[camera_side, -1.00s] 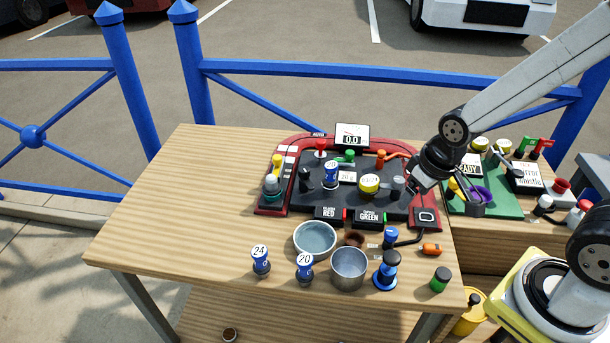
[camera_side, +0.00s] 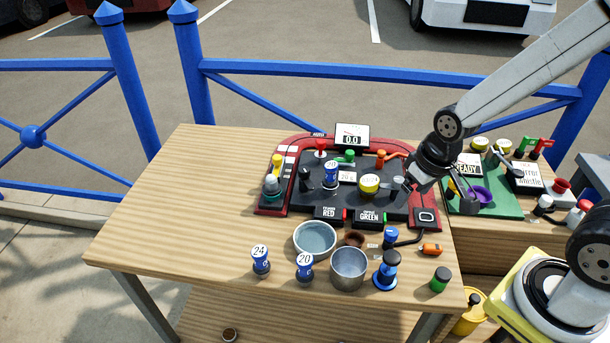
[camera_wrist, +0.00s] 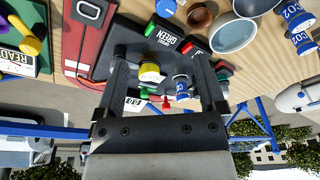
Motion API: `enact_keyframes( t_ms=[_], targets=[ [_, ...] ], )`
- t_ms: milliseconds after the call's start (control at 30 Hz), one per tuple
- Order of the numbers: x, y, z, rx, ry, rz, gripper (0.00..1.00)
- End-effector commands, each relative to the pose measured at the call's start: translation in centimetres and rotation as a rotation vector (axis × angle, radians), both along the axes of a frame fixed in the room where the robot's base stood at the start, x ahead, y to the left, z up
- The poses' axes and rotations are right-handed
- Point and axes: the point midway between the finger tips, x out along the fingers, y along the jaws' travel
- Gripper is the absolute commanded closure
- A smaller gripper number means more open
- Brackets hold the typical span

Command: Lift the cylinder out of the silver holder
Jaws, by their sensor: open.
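A blue cylinder with a white numbered top (camera_side: 331,174) stands upright on the black panel (camera_side: 318,196). In the wrist view a blue CO2 cylinder (camera_wrist: 181,85) shows beyond and between my fingers. Any silver holder around its foot is too small to make out. My gripper (camera_side: 432,192) is open and empty, above the panel's right end and right of that cylinder. In the wrist view its two fingers (camera_wrist: 159,60) are wide apart with nothing between the tips. Two more blue cylinders, marked 24 (camera_side: 260,262) and 20 (camera_side: 305,269), stand on the wooden table.
A yellow-topped piece (camera_side: 369,184) stands on the panel between cylinder and gripper. An upright display (camera_side: 352,135) stands behind. A grey bowl (camera_side: 315,239), metal cup (camera_side: 349,268) and blue-based piece (camera_side: 386,269) stand in front. The table's left side (camera_side: 170,215) is clear.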

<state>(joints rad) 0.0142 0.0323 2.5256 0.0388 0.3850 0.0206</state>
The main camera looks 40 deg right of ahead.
Motion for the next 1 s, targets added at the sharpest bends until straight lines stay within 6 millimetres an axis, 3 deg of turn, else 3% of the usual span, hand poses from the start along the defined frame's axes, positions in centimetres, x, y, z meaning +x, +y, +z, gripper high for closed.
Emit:
enact_keyframes(
  t_ms=[467, 1000],
  targets=[
    [5.5, -0.6, -2.1, 0.301, 0.312, -0.598, 0.10],
    [15.1, -1.9, -4.0, 0.842, 0.725, -1.203, 0.10]
  ],
)
